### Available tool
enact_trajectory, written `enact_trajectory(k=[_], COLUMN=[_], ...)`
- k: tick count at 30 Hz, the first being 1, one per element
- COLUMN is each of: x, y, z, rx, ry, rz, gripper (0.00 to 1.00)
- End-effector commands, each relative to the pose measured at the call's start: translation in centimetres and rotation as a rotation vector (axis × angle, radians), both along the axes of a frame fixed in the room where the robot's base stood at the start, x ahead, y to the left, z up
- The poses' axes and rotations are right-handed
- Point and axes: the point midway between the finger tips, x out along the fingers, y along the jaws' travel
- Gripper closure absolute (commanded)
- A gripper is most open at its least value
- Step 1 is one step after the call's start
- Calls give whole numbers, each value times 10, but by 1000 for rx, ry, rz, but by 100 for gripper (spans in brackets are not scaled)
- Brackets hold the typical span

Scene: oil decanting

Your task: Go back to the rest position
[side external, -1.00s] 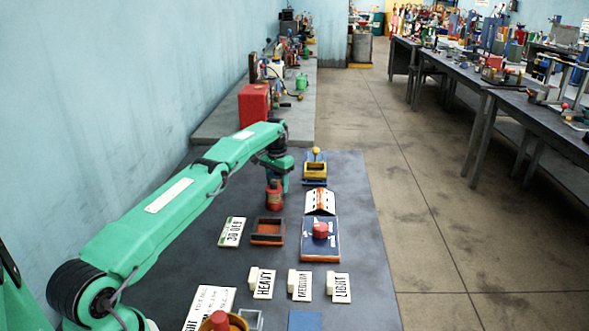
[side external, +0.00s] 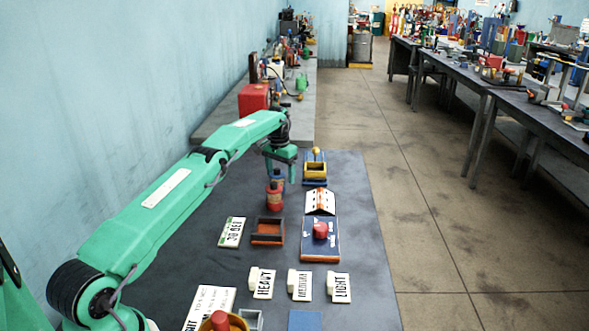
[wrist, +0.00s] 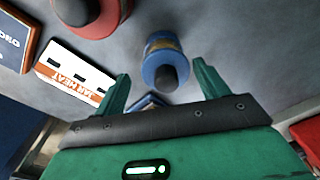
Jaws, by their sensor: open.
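My gripper (side external: 281,172) is open and empty above the dark table, its fingers pointing down. A red bottle (side external: 275,199) with a dark top stands on the table just below it. Something dark blue shows right behind that bottle's top, partly hidden. In the wrist view, my open fingers (wrist: 160,85) spread on either side of a blue bottle (wrist: 163,52) with a dark cap, which stands clear of them. A red, dark-topped round thing (wrist: 92,14) is cut off at the upper left there.
An orange-brown tray (side external: 268,239), a blue panel with a red knob (side external: 320,230), a white slotted block (side external: 320,203) and a yellow-and-blue fixture (side external: 315,170) stand nearby. Label cards such as HEAVY (side external: 262,284) lie nearer the camera. A wall runs along the left.

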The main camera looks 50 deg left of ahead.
Motion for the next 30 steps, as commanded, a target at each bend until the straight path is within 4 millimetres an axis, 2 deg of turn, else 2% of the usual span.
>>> enact_trajectory(k=[3, 10, 16, 23, 30], x=[5, 5, -1, -18, -46], y=[-5, -27, -51, -83, -117], z=[27, 67, 109, 156, 199], rx=[13, 21, 31, 39, 47], ry=[-33, -56, -84, -118, -156], rz=[19, 0, -17, -40, -62], gripper=[27, 27, 27, 27, 27])
